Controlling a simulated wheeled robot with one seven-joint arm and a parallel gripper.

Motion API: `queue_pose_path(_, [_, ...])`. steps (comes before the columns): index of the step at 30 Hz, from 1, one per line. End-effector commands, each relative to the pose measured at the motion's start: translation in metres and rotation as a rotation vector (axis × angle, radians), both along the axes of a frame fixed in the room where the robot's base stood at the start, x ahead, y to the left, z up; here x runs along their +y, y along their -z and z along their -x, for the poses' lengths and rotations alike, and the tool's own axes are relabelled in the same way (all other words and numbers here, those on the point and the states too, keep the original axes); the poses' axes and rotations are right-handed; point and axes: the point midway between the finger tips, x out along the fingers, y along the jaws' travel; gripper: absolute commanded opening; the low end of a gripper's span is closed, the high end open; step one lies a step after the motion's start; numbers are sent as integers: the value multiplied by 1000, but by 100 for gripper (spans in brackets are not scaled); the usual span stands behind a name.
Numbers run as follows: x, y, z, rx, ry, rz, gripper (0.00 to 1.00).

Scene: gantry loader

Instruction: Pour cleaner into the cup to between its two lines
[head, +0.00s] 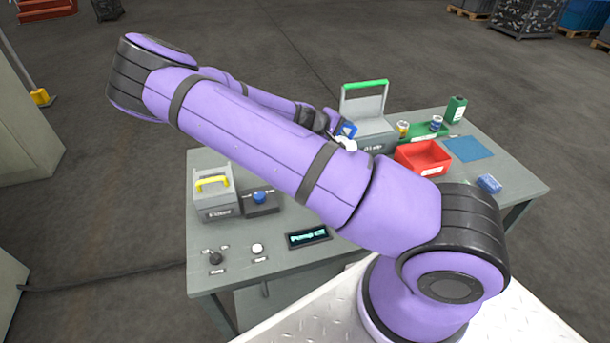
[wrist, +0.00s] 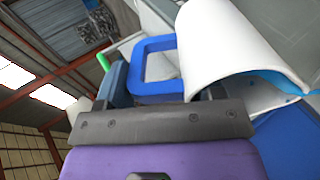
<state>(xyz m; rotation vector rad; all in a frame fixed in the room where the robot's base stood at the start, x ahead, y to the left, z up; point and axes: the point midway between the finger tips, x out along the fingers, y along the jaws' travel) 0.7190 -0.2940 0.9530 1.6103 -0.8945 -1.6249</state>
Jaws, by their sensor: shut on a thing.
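My gripper (head: 328,122) is at the far end of my arm, above the table's back middle, in front of the grey case with the green handle. It is shut on a white and blue vessel (head: 347,145), which looks like a jug with a square blue handle. In the wrist view the vessel's white curved wall (wrist: 235,40) and blue handle (wrist: 155,44) stand close beyond the black gripper body. The vessel looks tilted; its contents are hidden. Small containers with yellow (head: 403,128) and blue (head: 436,123) parts stand at the back right. I cannot make out a cup with two lines.
A grey case (head: 366,132) stands behind my gripper. A red bin (head: 423,158), green bottle (head: 457,109), blue mat (head: 463,149) and blue block (head: 489,184) are on the right. My arm hides mid-table.

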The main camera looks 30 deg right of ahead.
Motion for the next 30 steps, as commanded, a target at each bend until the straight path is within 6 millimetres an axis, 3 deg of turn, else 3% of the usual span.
queue_pose_path(30, [5, 0, 10, 0, 2, 82, 24])
